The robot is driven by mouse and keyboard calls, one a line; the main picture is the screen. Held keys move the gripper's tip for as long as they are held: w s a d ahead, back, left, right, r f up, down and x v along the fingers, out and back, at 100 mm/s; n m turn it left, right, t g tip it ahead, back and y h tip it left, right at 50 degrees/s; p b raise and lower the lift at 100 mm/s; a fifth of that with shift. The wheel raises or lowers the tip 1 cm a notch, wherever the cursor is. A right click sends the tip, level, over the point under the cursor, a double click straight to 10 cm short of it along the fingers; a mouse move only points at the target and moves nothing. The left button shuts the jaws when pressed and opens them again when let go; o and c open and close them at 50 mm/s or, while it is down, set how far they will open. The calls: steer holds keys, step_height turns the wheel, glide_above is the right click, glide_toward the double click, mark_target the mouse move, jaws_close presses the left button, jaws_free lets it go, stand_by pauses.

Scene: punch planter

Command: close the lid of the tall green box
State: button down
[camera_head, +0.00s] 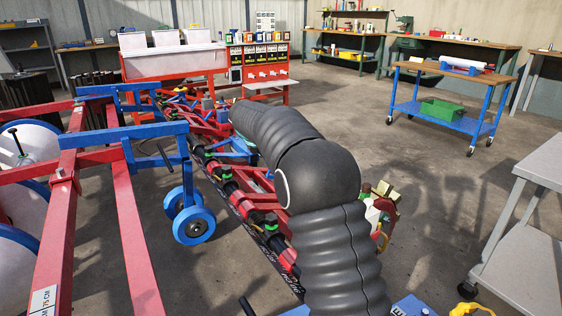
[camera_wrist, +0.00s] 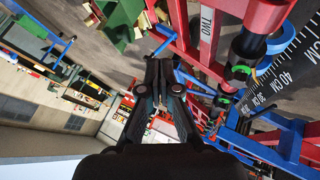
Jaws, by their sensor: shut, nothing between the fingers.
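My gripper (camera_wrist: 159,64) is shut and empty in the wrist view, close to red and blue machine frames. In the head view my black ribbed arm hides the gripper.
A red and blue wheeled machine (camera_head: 128,225) fills the left and middle. A blue cart (camera_head: 440,118) with a low green bin (camera_head: 443,109) stands back right. A grey cart (camera_head: 525,255) is at the right edge. Open concrete floor lies between the machine and the carts.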

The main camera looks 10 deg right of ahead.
steer(key=w+d+f, duration=0.6)
steer(key=w+f, duration=0.1)
steer(key=w, duration=0.1)
steer(key=shift+d+f+p, duration=0.25)
steer(key=shift+d+p, duration=0.1)
stand_by(0.4)
